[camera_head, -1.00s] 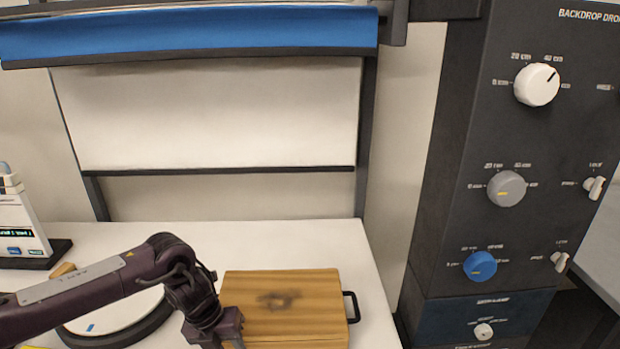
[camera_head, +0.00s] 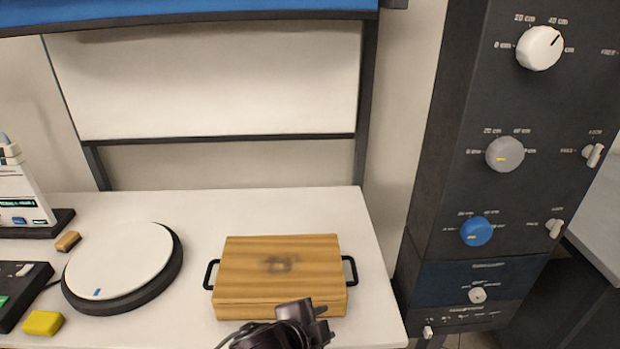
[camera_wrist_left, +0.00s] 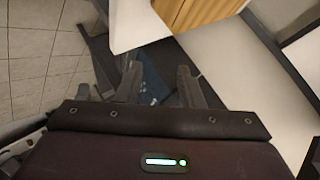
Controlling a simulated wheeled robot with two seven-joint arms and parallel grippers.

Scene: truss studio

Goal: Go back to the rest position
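My left gripper (camera_head: 322,320) shows at the bottom centre of the head view, just in front of the wooden box and pointing right. In the left wrist view its two fingers (camera_wrist_left: 160,85) stand apart with nothing held between them. The rest of the left arm is out of the head view. My right gripper is in neither view.
The wooden box (camera_head: 280,268) with black side handles lies on the white table (camera_head: 220,212). A round turntable (camera_head: 118,262), yellow block (camera_head: 43,323) and small brown block (camera_head: 68,241) are left. A dark knob panel (camera_head: 450,150) stands right.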

